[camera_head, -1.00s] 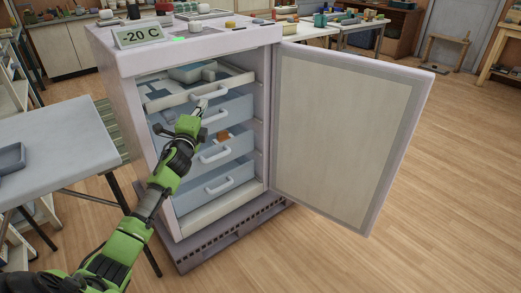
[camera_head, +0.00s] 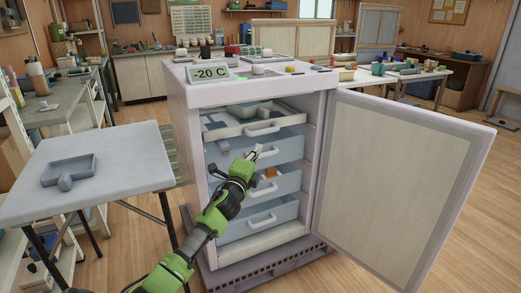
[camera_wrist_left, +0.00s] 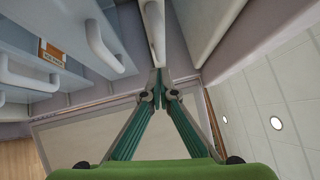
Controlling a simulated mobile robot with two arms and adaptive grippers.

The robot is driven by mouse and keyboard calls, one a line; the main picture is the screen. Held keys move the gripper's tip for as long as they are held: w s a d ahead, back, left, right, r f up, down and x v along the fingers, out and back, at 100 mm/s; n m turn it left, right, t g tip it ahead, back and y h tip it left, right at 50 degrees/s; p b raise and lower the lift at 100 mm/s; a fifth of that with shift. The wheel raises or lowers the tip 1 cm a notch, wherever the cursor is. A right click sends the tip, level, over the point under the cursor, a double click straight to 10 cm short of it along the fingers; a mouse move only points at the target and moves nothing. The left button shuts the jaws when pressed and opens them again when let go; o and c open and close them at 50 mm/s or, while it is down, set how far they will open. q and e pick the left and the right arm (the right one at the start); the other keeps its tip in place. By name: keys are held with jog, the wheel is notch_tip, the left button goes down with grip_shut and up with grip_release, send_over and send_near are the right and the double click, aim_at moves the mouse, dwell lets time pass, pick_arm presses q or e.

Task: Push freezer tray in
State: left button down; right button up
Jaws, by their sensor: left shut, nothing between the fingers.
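The white freezer (camera_head: 188,150) stands open with a stack of trays inside. The top tray (camera_head: 225,132) has a pale front with a white handle (camera_head: 262,128), and its inside with blue-grey contents shows from above. I cannot tell exactly how far it sticks out. Lower blue trays (camera_head: 285,182) sit below it. My left gripper (camera_head: 258,150) is shut and empty in front of the trays, just below the top handle in the picture. In the left wrist view its closed fingertips (camera_wrist_left: 161,76) are close to a white handle (camera_wrist_left: 155,32); touching is unclear. My right gripper is out of view.
The freezer door (camera_head: 395,180) is swung open on the right. A table (camera_head: 120,160) with a grey scoop-like dish (camera_head: 70,168) stands at left. A -20 C display (camera_head: 211,73) and small items are on the freezer top. Wood floor is free beyond the door.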

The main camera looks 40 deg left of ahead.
pick_arm(q)
jog(key=v, duration=0.8)
jog(key=shift+p, duration=0.45)
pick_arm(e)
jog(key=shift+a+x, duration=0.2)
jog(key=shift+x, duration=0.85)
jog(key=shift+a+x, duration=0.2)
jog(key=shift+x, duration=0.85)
